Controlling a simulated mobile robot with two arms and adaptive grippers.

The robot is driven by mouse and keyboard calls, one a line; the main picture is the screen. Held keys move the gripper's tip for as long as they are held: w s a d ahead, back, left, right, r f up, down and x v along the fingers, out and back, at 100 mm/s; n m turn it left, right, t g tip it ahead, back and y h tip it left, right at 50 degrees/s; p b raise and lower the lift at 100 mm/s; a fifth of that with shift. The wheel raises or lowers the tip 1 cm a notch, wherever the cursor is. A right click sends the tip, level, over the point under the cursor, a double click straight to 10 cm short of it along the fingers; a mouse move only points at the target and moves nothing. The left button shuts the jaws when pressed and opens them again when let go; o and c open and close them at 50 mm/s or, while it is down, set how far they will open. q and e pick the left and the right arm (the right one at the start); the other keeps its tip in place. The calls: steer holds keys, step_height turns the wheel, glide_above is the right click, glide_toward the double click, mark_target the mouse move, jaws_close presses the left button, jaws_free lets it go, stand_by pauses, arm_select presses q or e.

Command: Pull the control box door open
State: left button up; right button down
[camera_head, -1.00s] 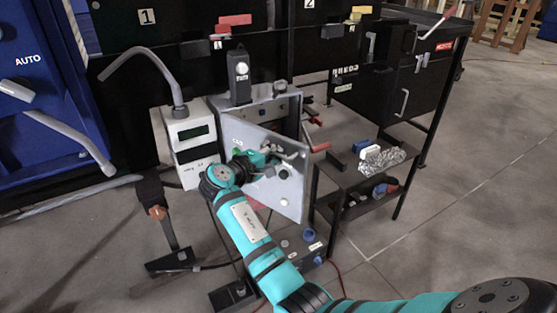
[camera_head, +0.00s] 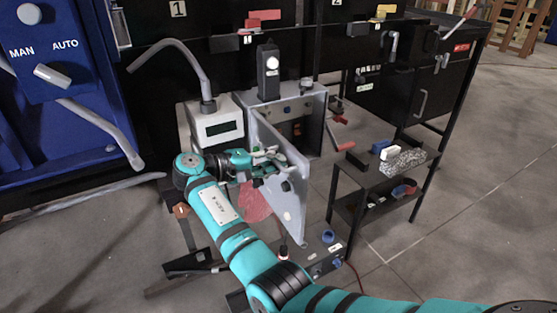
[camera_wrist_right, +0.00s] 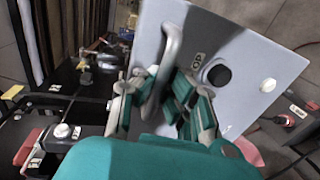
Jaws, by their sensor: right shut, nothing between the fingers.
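The control box (camera_head: 312,101) is a grey box below the black panel, with its door (camera_head: 292,199) swung out toward me and its inside showing. My right gripper (camera_head: 268,162) is at the door's outer face, by its handle. In the right wrist view, the grey door (camera_wrist_right: 248,55) fills the upper right. Its curved metal handle (camera_wrist_right: 172,45) runs down to between the fingers of the right gripper (camera_wrist_right: 158,90). The gripper is shut with nothing clamped; whether it touches the handle I cannot tell. My left gripper is not in view.
A white meter box (camera_head: 216,128) with a grey hose stands left of the control box. A small black shelf (camera_head: 372,176) with several items stands to the right. A low box with knobs (camera_head: 325,258) is below the door. Open floor lies front right.

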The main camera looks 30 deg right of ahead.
steer(key=c, duration=1.4)
jaws_free()
